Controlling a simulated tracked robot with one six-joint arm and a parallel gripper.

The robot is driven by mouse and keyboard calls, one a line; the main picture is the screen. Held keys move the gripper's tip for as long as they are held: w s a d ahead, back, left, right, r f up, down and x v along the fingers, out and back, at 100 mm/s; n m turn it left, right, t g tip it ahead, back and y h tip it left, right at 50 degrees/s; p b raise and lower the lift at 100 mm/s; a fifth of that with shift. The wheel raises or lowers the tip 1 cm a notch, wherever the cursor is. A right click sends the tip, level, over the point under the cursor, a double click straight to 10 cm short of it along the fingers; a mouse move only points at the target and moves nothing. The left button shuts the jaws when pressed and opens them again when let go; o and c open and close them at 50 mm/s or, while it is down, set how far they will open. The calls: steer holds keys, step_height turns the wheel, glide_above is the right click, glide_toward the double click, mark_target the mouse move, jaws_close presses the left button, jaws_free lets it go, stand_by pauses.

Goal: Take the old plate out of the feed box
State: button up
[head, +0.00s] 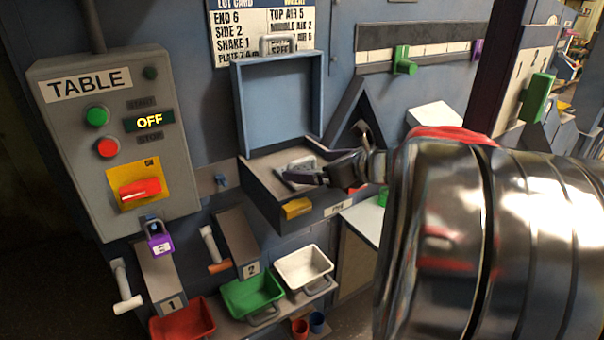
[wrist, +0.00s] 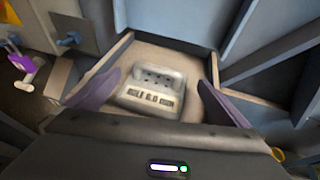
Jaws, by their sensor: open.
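The feed box (head: 262,190) stands open in the head view, its blue-grey lid (head: 281,105) raised. The old plate (wrist: 150,104), a pale grey piece with a handle, dark holes and a partly legible label, lies on the box floor. It also shows in the head view (head: 296,166), partly hidden by my gripper. My gripper (head: 300,178) reaches into the box opening from the right. In the wrist view my gripper (wrist: 160,84) is open, its two purple-grey fingers on either side of the plate with visible gaps. I see no finger touching the plate.
The TABLE control box (head: 75,130) reads OFF, with a purple padlock (head: 159,240) hanging below. Red (head: 184,321), green (head: 252,293) and white (head: 303,266) bins stand below the feed box. The raised lid and box walls closely surround my gripper.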

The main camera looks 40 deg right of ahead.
mark_target(302, 165)
steer(key=shift+x, duration=2.6)
steer(key=shift+f, duration=0.1)
steer(key=shift+d, duration=0.1)
steer(key=c, duration=1.2)
steer(key=shift+r, duration=0.3)
steer(key=shift+c, duration=0.8)
step_height(302, 165, up, 9)
steer(key=shift+r, duration=0.25)
steer(key=c, duration=0.4)
steer(key=shift+o, duration=0.2)
